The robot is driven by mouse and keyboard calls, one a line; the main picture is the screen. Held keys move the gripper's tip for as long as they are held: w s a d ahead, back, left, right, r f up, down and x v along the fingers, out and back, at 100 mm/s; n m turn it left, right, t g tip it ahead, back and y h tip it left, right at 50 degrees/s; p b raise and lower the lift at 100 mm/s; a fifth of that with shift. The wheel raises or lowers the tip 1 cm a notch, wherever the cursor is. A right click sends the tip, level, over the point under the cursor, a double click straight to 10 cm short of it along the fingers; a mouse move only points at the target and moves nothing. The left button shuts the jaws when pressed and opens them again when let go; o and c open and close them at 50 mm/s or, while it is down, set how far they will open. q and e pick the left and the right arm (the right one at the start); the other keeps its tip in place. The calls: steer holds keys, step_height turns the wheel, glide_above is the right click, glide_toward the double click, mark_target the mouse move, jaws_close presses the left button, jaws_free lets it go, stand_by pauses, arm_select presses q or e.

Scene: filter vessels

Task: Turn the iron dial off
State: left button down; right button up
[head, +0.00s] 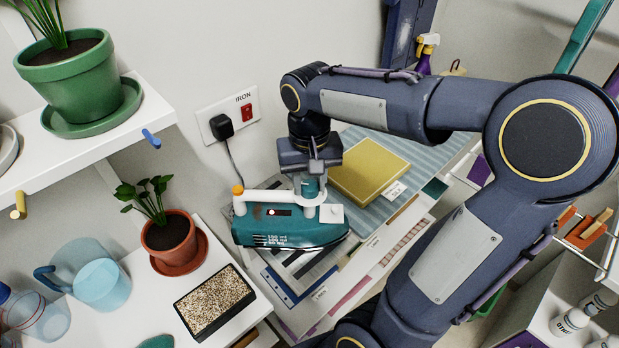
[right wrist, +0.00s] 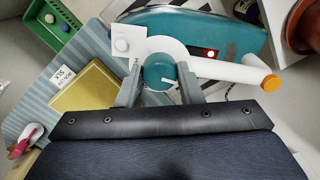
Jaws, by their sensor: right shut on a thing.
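The teal and white iron (head: 290,234) lies on the papers at the end of the board, by the wall. Its round teal dial (right wrist: 158,77) with a white pointer mark sits on the white top. My right gripper (head: 311,182) reaches down from above. In the right wrist view the grey fingers of my right gripper (right wrist: 158,90) stand on both sides of the dial and are shut on it. In the head view the dial is mostly hidden by the gripper. My left gripper is not in view.
A wall plate labelled IRON has a red switch (head: 247,112) and a black plug (head: 221,127). A yellow folded cloth (head: 369,171) lies on the striped board (head: 440,150). A potted plant (head: 169,232) and a seed tray (head: 215,301) stand left of the iron.

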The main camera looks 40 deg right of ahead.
mark_target(310, 185)
steer(key=shift+n, duration=0.8)
steer(key=o, duration=1)
step_height(310, 185, up, 8)
steer(key=shift+f, duration=0.1)
